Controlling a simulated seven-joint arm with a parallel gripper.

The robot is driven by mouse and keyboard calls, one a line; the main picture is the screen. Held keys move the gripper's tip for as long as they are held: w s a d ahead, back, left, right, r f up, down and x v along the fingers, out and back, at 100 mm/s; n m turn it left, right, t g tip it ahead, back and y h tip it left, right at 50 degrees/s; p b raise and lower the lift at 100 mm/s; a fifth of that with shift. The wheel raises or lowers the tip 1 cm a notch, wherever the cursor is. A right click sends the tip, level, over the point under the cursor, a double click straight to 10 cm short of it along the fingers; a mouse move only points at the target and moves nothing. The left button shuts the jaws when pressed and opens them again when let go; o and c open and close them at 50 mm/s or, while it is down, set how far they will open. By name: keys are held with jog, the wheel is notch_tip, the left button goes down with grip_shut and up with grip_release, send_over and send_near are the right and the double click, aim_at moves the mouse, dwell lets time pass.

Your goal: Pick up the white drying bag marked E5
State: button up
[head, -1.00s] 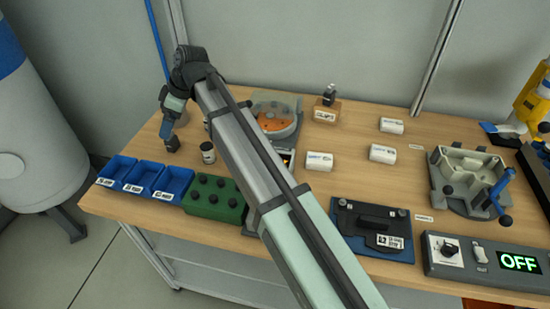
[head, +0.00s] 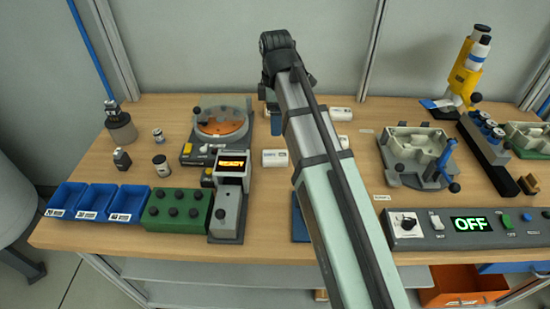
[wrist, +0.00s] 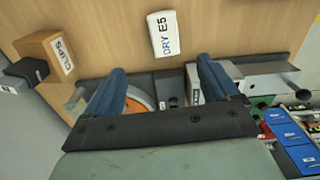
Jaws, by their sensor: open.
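The white drying bag marked E5 (wrist: 163,34) lies on the wooden bench in the wrist view, just beyond my fingertips, with "DRY E5" readable. In the head view a white bag (head: 275,158) left of my arm seems to be this one, but its print is too small to read. My gripper (wrist: 161,66) is open and empty, its two blue fingers apart with the bag ahead of the gap between them. In the head view my arm mostly hides the gripper.
Two more white bags (head: 340,114) (head: 344,141) lie right of my arm. A round feeder with an orange dish (head: 222,122) stands left of the bag. A wooden CLIPS box (wrist: 52,52) is left in the wrist view. Blue bins (head: 97,203) and a green block (head: 178,209) line the front left.

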send_over(277, 155)
jog(key=f, duration=0.5)
jog(key=w+f, duration=0.1)
jog(key=f, duration=0.2)
jog(key=shift+a+f, duration=0.15)
jog(key=shift+f, duration=0.1)
jog(key=shift+s+f, duration=0.3)
jog(key=shift+f, duration=0.5)
jog(key=shift+s+f, duration=0.15)
jog(key=shift+f, duration=1.65)
jog(key=c, duration=1.2)
jog(key=shift+o, duration=0.2)
